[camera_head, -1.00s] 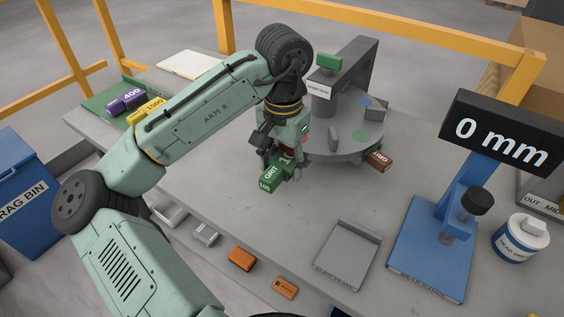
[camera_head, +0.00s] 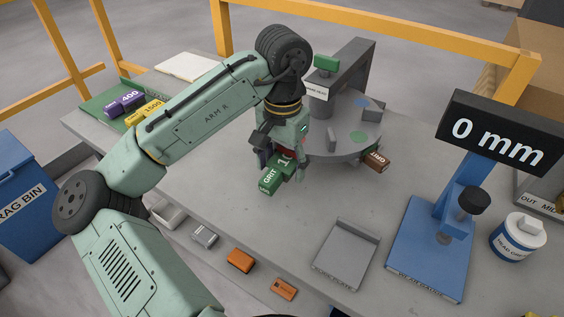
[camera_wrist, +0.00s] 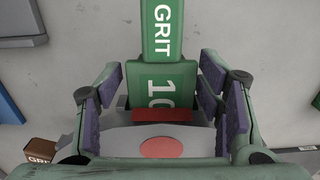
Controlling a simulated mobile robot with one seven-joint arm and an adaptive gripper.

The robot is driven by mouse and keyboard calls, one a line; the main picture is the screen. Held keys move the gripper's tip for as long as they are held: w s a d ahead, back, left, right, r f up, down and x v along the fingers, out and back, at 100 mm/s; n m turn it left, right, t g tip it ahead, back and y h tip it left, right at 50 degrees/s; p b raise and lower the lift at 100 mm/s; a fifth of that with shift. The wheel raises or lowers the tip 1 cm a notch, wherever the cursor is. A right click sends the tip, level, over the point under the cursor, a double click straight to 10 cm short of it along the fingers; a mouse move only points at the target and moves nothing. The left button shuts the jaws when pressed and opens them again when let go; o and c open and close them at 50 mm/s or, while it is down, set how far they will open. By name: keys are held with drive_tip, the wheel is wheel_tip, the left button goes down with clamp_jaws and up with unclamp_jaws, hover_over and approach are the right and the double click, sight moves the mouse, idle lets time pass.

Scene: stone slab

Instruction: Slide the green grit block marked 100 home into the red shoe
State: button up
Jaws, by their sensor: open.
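The green grit block (camera_head: 270,179), lettered GRIT with a partly covered 10, juts from the near edge of the grey turntable. In the wrist view the green block (camera_wrist: 162,75) runs straight down the middle, its inner end at a red bar, the visible part of the red shoe (camera_wrist: 163,115). A red disc (camera_wrist: 162,148) lies on the turntable behind that bar. I cannot tell how deep the block sits. My gripper (camera_wrist: 162,100) is open around the block's inner part, purple pads on both sides with gaps. In the head view my gripper (camera_head: 283,160) hides the shoe almost wholly.
The turntable (camera_head: 345,145) also carries a brown block (camera_head: 376,162) on its right. A grey column with an overhanging arm (camera_head: 350,70) stands behind it. A grey tray (camera_head: 346,255) and a blue gauge stand (camera_head: 425,250) reading 0 mm are at the right. The slab's front middle is clear.

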sight(283, 164)
drive_tip(key=shift+w+r, duration=0.2)
drive_tip(key=shift+w, duration=0.05)
drive_tip(key=shift+r, duration=0.35)
wheel_tip(283, 164, up, 11)
drive_tip(key=shift+s, duration=0.25)
drive_tip(key=shift+c, duration=0.2)
